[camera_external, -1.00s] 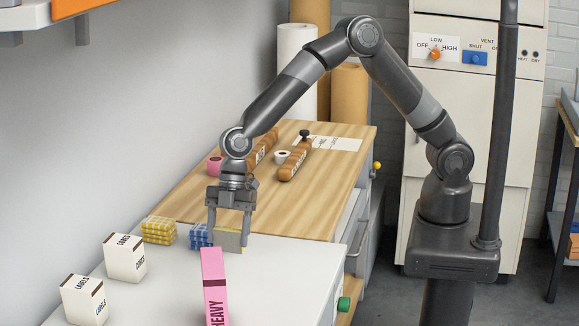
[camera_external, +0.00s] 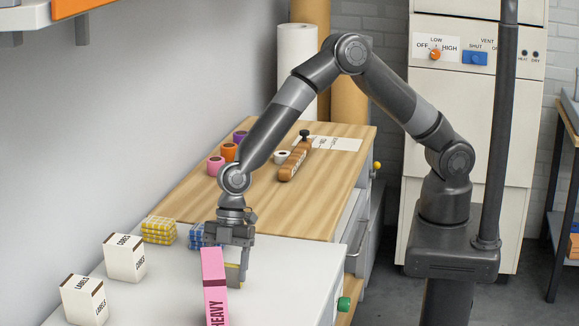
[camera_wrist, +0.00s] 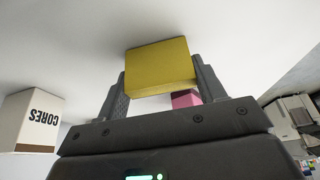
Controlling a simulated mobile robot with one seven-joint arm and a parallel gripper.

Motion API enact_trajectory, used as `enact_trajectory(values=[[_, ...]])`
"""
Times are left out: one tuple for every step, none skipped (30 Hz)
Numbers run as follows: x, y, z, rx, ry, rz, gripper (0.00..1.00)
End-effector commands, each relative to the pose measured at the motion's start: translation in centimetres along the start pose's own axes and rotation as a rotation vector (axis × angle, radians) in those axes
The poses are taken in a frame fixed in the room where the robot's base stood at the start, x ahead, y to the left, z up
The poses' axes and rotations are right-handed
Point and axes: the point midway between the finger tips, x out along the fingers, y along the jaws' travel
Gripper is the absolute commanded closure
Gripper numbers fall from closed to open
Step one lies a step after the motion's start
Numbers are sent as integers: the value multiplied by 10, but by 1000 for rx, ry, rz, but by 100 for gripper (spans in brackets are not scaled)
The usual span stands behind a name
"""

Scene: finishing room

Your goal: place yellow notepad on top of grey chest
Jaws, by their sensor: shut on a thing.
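The yellow notepad (camera_wrist: 160,65) is between the fingers of my gripper (camera_wrist: 162,84) in the wrist view, its broad face towards the camera. In the external view my gripper (camera_external: 236,268) points down over the pale-topped cabinet, shut on the notepad, of which only a little yellow (camera_external: 233,265) shows. The pink box hides part of the gripper and notepad. The pale-topped cabinet (camera_external: 180,278) has a green knob on its right side; it may be the grey chest, but I cannot tell for sure. I cannot tell whether the notepad touches its top.
A tall pink box marked HEAVY (camera_external: 214,285) stands directly in front of my gripper. Blue packs (camera_external: 197,236) and yellow packs (camera_external: 158,230) lie behind and left. The wooden-topped bench (camera_external: 175,205) holds several rolls.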

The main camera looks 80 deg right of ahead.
Motion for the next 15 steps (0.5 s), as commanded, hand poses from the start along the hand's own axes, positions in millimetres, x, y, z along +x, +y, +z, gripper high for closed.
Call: enact_trajectory(values=[[2, 0, 1, 1, 0, -1, 60], [2, 0, 1, 1, 0, 0, 35], [1, 0, 1, 0, 0, 0, 32], [1, 0, 1, 0, 0, 0, 30], [1, 0, 1, 0, 0, 0, 27], [1, 0, 1, 0, 0, 0, 24], [1, 0, 1, 0, 0, 0, 21], [1, 0, 1, 0, 0, 0, 19], [1, 0, 1, 0, 0, 0, 16], [1, 0, 1, 0, 0, 0, 15], [1, 0, 1, 0, 0, 0, 15], [1, 0, 1, 0, 0, 0, 15], [1, 0, 1, 0, 0, 0, 15], [1, 0, 1, 0, 0, 0, 15], [1, 0, 1, 0, 0, 0, 15]])
